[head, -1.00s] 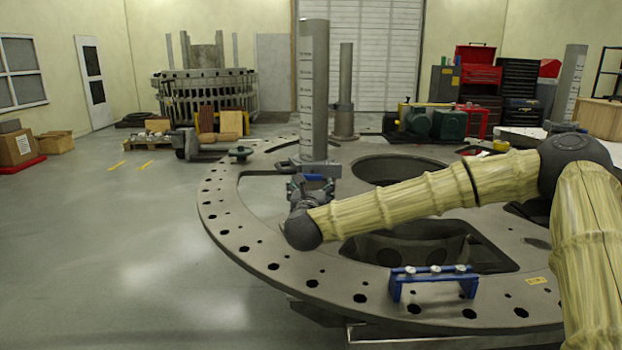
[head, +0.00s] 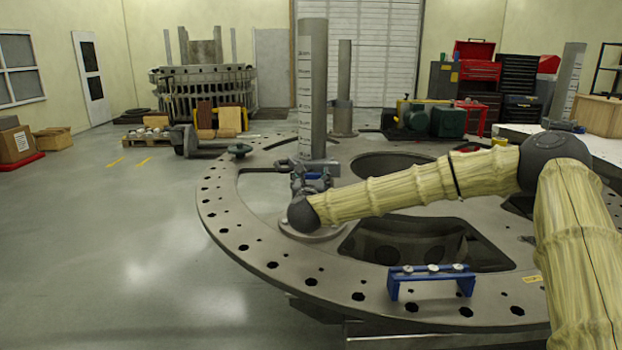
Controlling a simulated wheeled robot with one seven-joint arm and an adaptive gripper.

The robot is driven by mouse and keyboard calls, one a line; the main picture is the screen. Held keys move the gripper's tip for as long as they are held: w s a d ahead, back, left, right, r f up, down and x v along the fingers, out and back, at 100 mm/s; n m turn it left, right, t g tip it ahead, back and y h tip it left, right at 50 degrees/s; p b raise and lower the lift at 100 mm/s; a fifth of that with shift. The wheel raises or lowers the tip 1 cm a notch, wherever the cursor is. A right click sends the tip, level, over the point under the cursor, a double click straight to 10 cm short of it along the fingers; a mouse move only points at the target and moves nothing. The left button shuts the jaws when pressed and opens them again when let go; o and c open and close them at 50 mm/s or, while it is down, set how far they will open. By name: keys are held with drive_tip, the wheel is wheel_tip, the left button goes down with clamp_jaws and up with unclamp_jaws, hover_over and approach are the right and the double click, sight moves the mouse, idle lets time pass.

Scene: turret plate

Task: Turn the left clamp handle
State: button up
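A tall grey post (head: 312,95) with dark markings stands on the round turret plate (head: 222,215). A grey clamp (head: 284,164) sits around the post's foot, with a small blue part (head: 313,175) at its front, perhaps its handle. My gripper (head: 312,183) is at the front of the clamp, right at the blue part and partly over it. Whether it touches the blue part I cannot tell. Its fingers are small and dark against the clamp, so their opening is not clear. My arm reaches in from the right.
A blue bracket (head: 433,283) with silver knobs stands on the plate's front rim. Large openings (head: 405,240) lie behind it. A second post (head: 343,90) stands further back, and a third (head: 567,85) at right. Open floor lies at left.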

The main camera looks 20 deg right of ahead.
drive_tip(key=c, duration=0.5)
drive_tip(key=shift+c, duration=0.2)
drive_tip(key=n+b, duration=0.1)
drive_tip(key=n, duration=0.2)
drive_tip(key=shift+f+b, duration=0.1)
drive_tip(key=shift+b, duration=0.3)
drive_tip(key=n+b, duration=0.1)
drive_tip(key=n, duration=0.3)
drive_tip(key=shift+n, duration=0.3)
drive_tip(key=n, duration=0.4)
drive_tip(key=shift+r, duration=0.25)
drive_tip(key=n, duration=0.6)
drive_tip(key=shift+d+p, duration=0.1)
drive_tip(key=shift+p, duration=0.2)
drive_tip(key=shift+n, duration=0.3)
